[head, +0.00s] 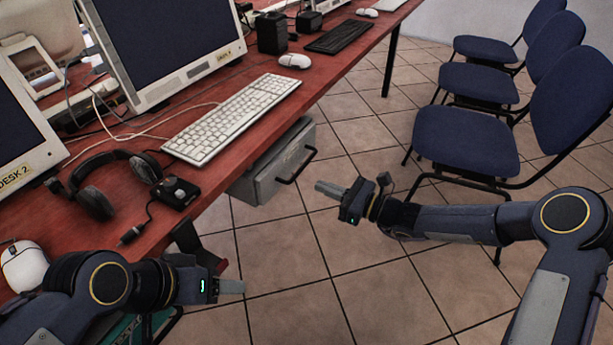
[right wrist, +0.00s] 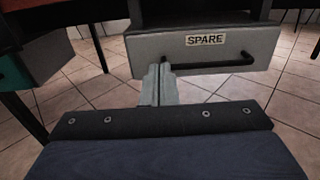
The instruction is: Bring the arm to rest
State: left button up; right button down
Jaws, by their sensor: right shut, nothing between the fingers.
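My right gripper (head: 328,189) is shut and empty. It is held out over the tiled floor, to the right of the grey drawer (head: 275,172) under the desk edge. In the right wrist view its closed fingers (right wrist: 158,84) point toward the drawer front, which is labelled SPARE (right wrist: 205,40); I cannot tell the exact gap. My left gripper (head: 232,287) is at the lower left, beside the desk's front edge, with its fingers pointing right. Its fingertips look close together, but the view does not settle whether they are shut.
The red desk (head: 225,93) holds a white keyboard (head: 233,116), headphones (head: 100,190), a small black box with a cable (head: 175,192), mice and monitors. Blue chairs (head: 465,140) stand at the right. Open tiled floor (head: 330,290) lies between the arms.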

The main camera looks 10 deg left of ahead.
jog(key=shift+v, duration=0.95)
jog(key=s+d+r+n+g+h, duration=0.25)
jog(key=s+d+r+n, duration=0.25)
jog(key=s+n, duration=0.25)
jog(key=s+d+r+n+g+h, duration=0.1)
jog(key=s+d+r+n+h, duration=0.25)
jog(key=s+d+n, duration=0.35)
jog(key=s+d+f+n+t+h, duration=0.2)
jog(key=s+d+n+t+h, duration=0.35)
jog(key=s+d, duration=1)
notch_tip(320, 180, up, 29)
jog(key=s+a+g+h+p, duration=0.1)
jog(key=a+g+h+p, duration=0.1)
jog(key=p, duration=2.6)
jog(key=shift+s+f, duration=0.1)
jog(key=shift+f, duration=0.05)
